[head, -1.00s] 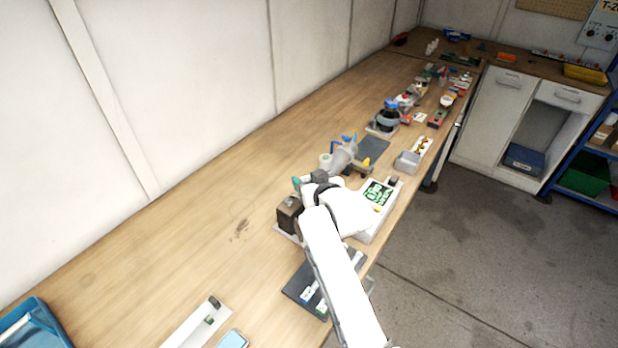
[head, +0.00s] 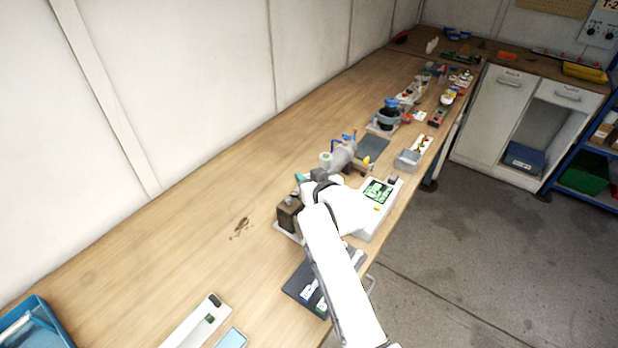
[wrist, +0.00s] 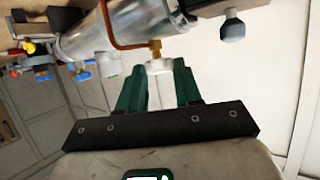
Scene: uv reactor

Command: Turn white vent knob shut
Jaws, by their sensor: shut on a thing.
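The white vent knob (wrist: 158,68) is between the two green fingers of my gripper (wrist: 158,88) in the wrist view. My gripper is shut on it, and the fingers hide its sides. A brass fitting (wrist: 155,48) with a bent copper tube sits right behind the knob, by a shiny steel cylinder (wrist: 112,28). The knob cannot be made out there. Its turn angle cannot be told.
A dark box (head: 289,214) and a white unit with a green screen (head: 378,191) stand close to my arm. A grey knob (wrist: 232,28) and a white cap (wrist: 108,62) flank the held knob. Blue and yellow handles are at the left. The bench (head: 190,200) left of the arm is mostly clear.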

